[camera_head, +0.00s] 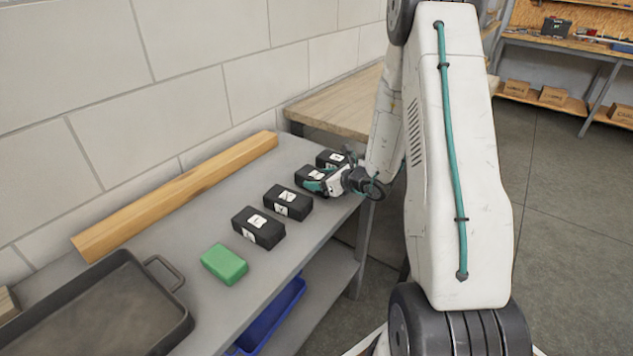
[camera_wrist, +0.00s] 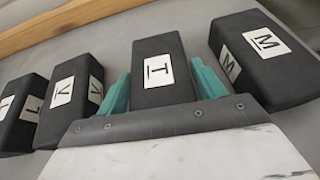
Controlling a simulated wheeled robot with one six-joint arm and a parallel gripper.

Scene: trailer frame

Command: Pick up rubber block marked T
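A black rubber block marked with an underlined T (camera_wrist: 160,68) lies between my gripper's teal fingers in the wrist view. My gripper (camera_wrist: 162,88) is open, with one finger on each side of the block and narrow gaps seen beside it. In the head view the same block (camera_head: 307,175) is partly hidden by my gripper (camera_head: 316,186), which is low over the bench. A block marked V (camera_wrist: 72,98) lies to the left in the wrist view, and a block marked M (camera_wrist: 262,55) to the right.
Another black block (camera_wrist: 20,112) sits at the far left in the wrist view; its mark is hard to read. On the grey bench (camera_head: 190,240) are a green block (camera_head: 224,264), a dark tray (camera_head: 95,310) and a wooden beam (camera_head: 180,195) by the wall. A blue bin (camera_head: 270,318) is below.

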